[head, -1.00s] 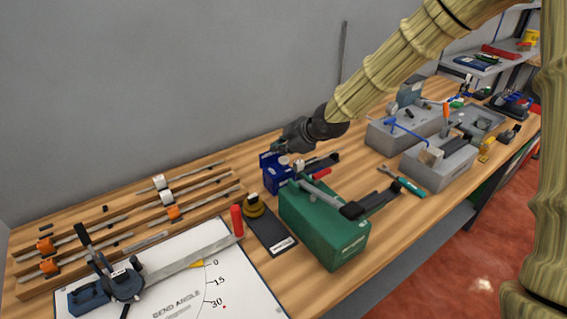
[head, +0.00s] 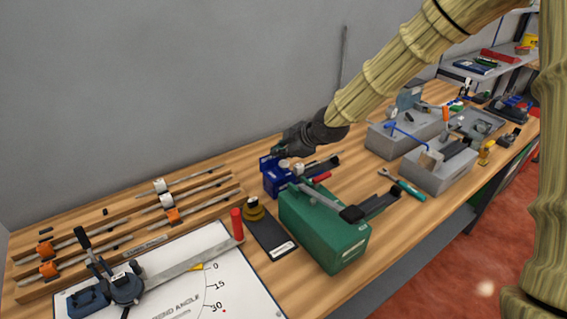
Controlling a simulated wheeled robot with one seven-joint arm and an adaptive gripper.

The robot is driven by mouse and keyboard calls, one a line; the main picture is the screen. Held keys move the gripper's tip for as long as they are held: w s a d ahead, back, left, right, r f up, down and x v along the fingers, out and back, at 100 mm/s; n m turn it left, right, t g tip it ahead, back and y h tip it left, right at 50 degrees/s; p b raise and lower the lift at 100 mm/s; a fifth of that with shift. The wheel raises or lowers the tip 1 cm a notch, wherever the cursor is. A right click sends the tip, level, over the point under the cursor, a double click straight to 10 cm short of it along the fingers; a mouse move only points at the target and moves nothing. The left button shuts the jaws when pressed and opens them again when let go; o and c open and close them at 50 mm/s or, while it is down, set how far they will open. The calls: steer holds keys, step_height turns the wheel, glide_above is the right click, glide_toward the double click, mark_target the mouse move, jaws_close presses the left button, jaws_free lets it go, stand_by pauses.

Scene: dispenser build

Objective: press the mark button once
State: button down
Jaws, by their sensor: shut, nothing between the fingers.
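My gripper (head: 281,151) is dark and shut, with nothing seen in it. It points down and left just above a small blue device (head: 277,178) behind the green box. Whether the fingertips touch the device cannot be told from this angle. No button marked as the mark button can be made out, and the device's top is partly hidden by my gripper. A round yellow and black piece (head: 254,209) stands on a black plate (head: 272,238) with a white label, left of the green box.
A green box (head: 322,228) with a grey lever stands in front of the blue device. A white bend-angle board (head: 240,278) with a bending tool (head: 122,286) lies at the left. Wooden racks (head: 205,203) hold rods behind it.

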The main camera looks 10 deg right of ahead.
mark_target(281, 164)
steer(key=shift+f+b, duration=0.5)
steer(key=shift+f, duration=0.6)
stand_by(1.6)
steer(key=shift+r, duration=0.1)
steer(key=shift+r+p, duration=0.9)
steer(key=shift+r, duration=0.15)
steer(key=shift+r+p, duration=1.9)
steer(key=shift+r, duration=0.6)
